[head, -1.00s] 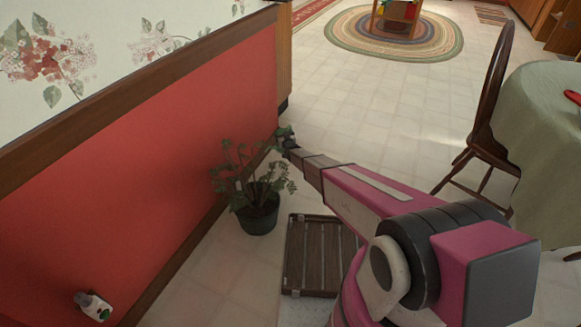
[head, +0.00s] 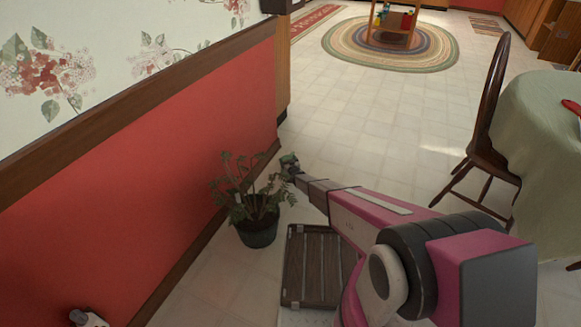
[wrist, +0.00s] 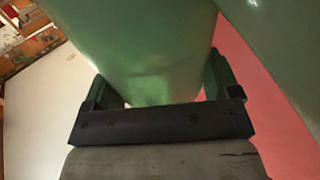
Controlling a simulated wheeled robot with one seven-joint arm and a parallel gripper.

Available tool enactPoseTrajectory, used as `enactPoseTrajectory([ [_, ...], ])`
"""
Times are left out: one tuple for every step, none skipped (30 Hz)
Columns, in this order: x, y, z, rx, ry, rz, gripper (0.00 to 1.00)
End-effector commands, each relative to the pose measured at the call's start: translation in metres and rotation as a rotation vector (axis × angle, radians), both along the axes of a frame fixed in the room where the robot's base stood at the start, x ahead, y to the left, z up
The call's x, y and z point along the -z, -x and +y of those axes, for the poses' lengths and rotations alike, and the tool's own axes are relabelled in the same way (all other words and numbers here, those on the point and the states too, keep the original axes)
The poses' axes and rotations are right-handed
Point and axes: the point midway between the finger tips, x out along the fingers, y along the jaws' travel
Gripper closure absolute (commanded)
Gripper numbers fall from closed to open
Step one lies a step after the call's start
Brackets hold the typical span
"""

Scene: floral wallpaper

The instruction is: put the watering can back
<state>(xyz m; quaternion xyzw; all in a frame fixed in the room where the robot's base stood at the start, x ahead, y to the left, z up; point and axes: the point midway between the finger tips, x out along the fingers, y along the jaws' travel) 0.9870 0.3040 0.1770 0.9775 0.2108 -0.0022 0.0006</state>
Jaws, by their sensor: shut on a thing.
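The watering can (wrist: 155,45) is a smooth green body that fills the upper middle of the wrist view. My gripper (wrist: 158,85) is shut on it, with one dark finger on each side. Only part of the can shows there; I cannot make out its spout or handle. In the head view my gripper (head: 290,164) is a small dark-green shape at the arm's far end, close beside the potted plant's leaves. The can is not clearly distinguishable there.
A potted plant (head: 257,232) stands on the floor by the red wall (head: 140,180). A slatted wooden piece (head: 312,262) lies right of it. A chair (head: 485,130) and a cloth-covered table (head: 545,150) stand right. A wooden stand (head: 386,38) is on the round rug (head: 345,45). Tiled floor between is clear.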

Motion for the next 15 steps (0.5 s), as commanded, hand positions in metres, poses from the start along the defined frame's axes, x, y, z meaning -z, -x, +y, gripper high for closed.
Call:
enactPoseTrajectory([
  [0.005, -0.008, -0.005, 0.001, -0.001, -0.002, 0.79],
  [0.007, -0.011, -0.008, 0.001, 0.0, -0.002, 0.79],
  [0.009, -0.013, -0.01, 0.0, -0.001, -0.002, 0.79],
  [0.01, -0.015, -0.012, 0.0, -0.001, -0.003, 0.79],
  [0.011, -0.016, -0.013, 0.0, -0.001, -0.003, 0.79],
  [0.012, -0.017, -0.014, 0.0, -0.002, -0.002, 0.79],
  [0.012, -0.017, -0.014, 0.0, -0.002, -0.002, 0.79],
  [0.013, -0.018, -0.015, 0.0, -0.002, -0.002, 0.79],
  [0.015, -0.018, -0.015, 0.0, -0.002, -0.001, 0.79],
  [0.017, -0.018, -0.015, 0.0, -0.002, -0.001, 0.79],
  [0.019, -0.018, -0.015, 0.0, -0.002, -0.001, 0.79],
  [0.023, -0.018, -0.014, 0.0, -0.002, -0.001, 0.79],
  [0.027, -0.018, -0.014, 0.0, -0.002, -0.001, 0.79],
  [0.032, -0.019, -0.014, 0.0, -0.002, -0.001, 0.79],
  [0.038, -0.019, -0.014, 0.0, 0.0, -0.001, 0.79],
])
